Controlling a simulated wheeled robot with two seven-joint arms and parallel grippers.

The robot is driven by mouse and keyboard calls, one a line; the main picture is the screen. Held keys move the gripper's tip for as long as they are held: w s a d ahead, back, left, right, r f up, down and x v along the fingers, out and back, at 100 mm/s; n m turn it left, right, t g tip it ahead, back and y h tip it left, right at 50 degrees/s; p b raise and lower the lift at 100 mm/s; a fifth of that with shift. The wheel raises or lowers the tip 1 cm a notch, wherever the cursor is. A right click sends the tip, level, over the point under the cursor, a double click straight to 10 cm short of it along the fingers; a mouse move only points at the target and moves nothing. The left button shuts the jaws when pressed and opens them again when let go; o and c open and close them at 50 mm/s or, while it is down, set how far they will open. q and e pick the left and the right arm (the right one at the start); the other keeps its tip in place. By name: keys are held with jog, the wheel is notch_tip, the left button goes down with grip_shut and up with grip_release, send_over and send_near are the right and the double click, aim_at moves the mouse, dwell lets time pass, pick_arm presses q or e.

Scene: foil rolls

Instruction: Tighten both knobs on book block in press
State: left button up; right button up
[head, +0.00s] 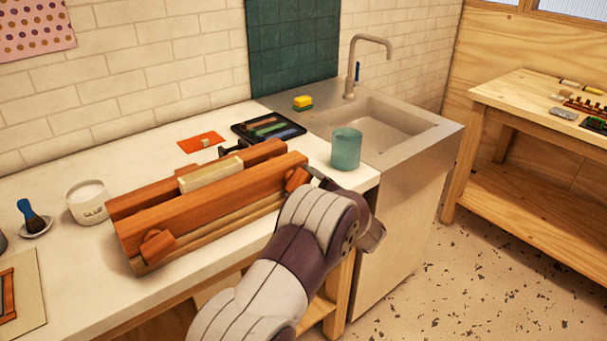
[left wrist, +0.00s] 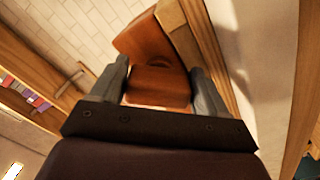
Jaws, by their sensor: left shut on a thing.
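The wooden press (head: 205,212) lies on the white counter with a cream book block (head: 210,174) between its two beams. Its left knob (head: 158,246) is at the near left end of the front beam, with nothing touching it. Its right knob (head: 297,178) is at the far right end. My left gripper (left wrist: 158,75) is shut on the right knob, which also shows between the fingers in the left wrist view (left wrist: 158,88). In the head view my wrist hides most of that gripper. My right gripper is not in view.
A teal cup (head: 346,149) stands close behind my left wrist, near the sink (head: 385,125). A black tray (head: 268,129) and an orange card (head: 201,142) lie behind the press. A glue pot (head: 87,203) and a brush (head: 34,218) stand left of it.

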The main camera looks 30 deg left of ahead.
pick_arm(q)
jog(key=m+p, duration=0.1)
jog(key=m, duration=0.1)
jog(key=m+p, duration=0.3)
jog(key=shift+s+f+m+p, duration=0.3)
jog(key=shift+s+m+p, duration=0.05)
jog(key=shift+m, duration=0.05)
jog(key=m+p, duration=0.1)
jog(key=m, duration=0.1)
jog(key=m+p, duration=0.2)
jog(key=m, duration=0.1)
jog(key=shift+s+a+f, duration=0.15)
jog(key=shift+s+f, duration=0.05)
jog(key=shift+m+p, duration=0.3)
jog(key=shift+p, duration=0.05)
jog(key=o, duration=1)
jog(key=shift+c, duration=0.2)
jog(key=shift+r, duration=0.25)
jog(key=b+v, duration=0.1)
jog(key=v, duration=1.2)
jog(key=shift+b, duration=0.3)
jog(key=shift+w+f, duration=0.1)
